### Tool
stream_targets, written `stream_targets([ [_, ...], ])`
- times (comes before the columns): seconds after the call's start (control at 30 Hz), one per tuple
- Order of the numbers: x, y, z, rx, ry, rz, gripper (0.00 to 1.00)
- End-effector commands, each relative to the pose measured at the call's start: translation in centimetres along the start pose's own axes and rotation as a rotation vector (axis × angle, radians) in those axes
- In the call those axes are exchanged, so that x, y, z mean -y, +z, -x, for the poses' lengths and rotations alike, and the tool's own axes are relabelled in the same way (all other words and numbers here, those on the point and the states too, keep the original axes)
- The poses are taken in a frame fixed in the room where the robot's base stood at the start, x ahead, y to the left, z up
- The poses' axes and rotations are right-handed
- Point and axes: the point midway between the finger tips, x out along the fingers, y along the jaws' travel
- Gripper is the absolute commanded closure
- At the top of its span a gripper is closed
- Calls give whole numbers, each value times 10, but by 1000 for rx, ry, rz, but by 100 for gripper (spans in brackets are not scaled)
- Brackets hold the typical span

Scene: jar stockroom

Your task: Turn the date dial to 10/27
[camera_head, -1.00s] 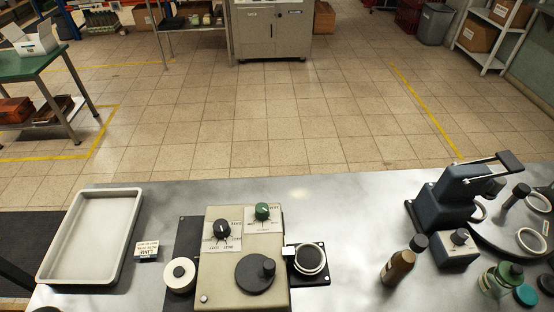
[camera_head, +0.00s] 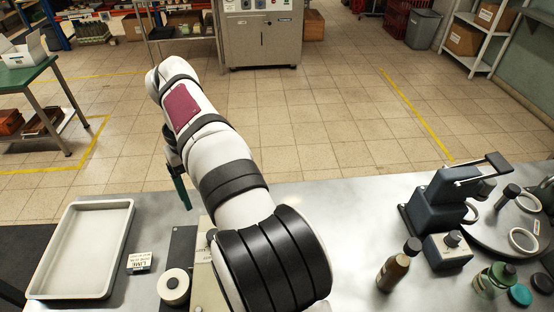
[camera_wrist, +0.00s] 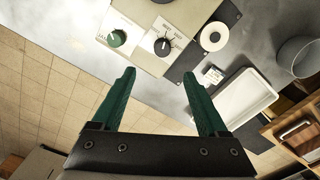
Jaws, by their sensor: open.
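The cream labelling machine (camera_head: 203,290) stands on the steel bench, mostly hidden behind my arm in the head view. In the wrist view its panel (camera_wrist: 186,18) shows a black pointer dial (camera_wrist: 162,46) on a white scale plate and a green dial (camera_wrist: 117,38) on another. The dial markings are too small to read, so I cannot tell which is the date dial or its setting. My gripper (camera_wrist: 158,74) is open and empty, its green fingers apart from both dials. In the head view one green finger (camera_head: 179,188) shows left of my arm, near the bench's far edge.
A white roll (camera_head: 174,287) and a small label card (camera_head: 139,262) lie left of the machine, then a tray (camera_head: 128,225). To the right stand a brown bottle (camera_head: 396,270), a dark lever press (camera_head: 428,205) and a green bottle (camera_head: 490,281). Bench right of my arm is partly clear.

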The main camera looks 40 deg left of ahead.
Motion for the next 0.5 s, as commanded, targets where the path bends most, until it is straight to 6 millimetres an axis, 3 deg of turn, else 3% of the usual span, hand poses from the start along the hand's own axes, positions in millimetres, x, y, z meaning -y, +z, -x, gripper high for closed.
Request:
stream_targets([
  [0.23, 7, -4, -15, 2, 3, 24, 24],
  [0.5, 6, -4, -93, 1, 2, 21, 24],
])
